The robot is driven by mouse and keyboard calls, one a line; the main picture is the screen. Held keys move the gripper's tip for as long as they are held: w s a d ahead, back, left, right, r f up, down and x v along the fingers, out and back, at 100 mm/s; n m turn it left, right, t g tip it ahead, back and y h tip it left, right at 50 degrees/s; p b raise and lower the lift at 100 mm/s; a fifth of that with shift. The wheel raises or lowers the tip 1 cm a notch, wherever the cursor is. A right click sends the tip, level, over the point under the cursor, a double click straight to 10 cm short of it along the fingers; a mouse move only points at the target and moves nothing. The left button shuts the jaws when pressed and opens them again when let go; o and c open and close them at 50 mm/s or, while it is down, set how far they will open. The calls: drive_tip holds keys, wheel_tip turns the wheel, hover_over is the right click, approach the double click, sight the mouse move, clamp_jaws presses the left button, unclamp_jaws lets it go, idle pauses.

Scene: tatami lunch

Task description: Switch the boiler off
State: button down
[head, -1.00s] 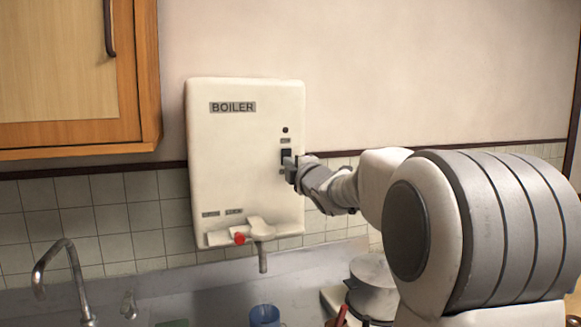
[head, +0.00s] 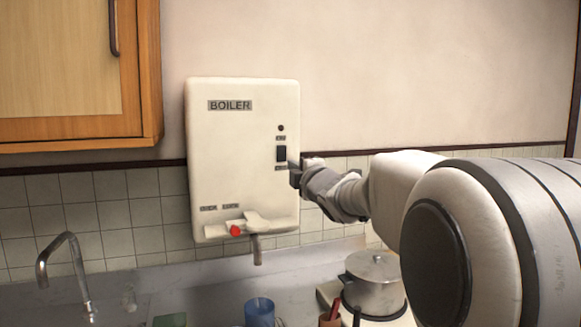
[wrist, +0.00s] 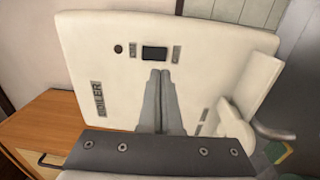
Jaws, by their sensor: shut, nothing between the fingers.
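The white boiler (head: 235,165) hangs on the wall and has a "BOILER" label near its top. A black rocker switch (head: 281,154) sits on its right side, with a small dark round spot above it and small labels above and below. My gripper (head: 293,175) is shut and empty, just below and to the right of the switch. In the wrist view the boiler (wrist: 215,65) appears turned sideways, and my gripper's fingertips (wrist: 160,72) lie together just short of the switch (wrist: 154,53). I cannot tell whether they touch the boiler's face, nor the switch's on or off position.
A red knob (head: 235,231) and a spout sit at the boiler's bottom. A wooden cabinet (head: 75,75) hangs at upper left. A tap (head: 62,250) stands at lower left. A blue cup (head: 261,311) and a lidded pot (head: 374,285) stand below.

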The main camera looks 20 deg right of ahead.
drive_tip(key=s, duration=0.6)
drive_tip(key=shift+s+f, duration=0.35)
drive_tip(key=shift+s, duration=0.05)
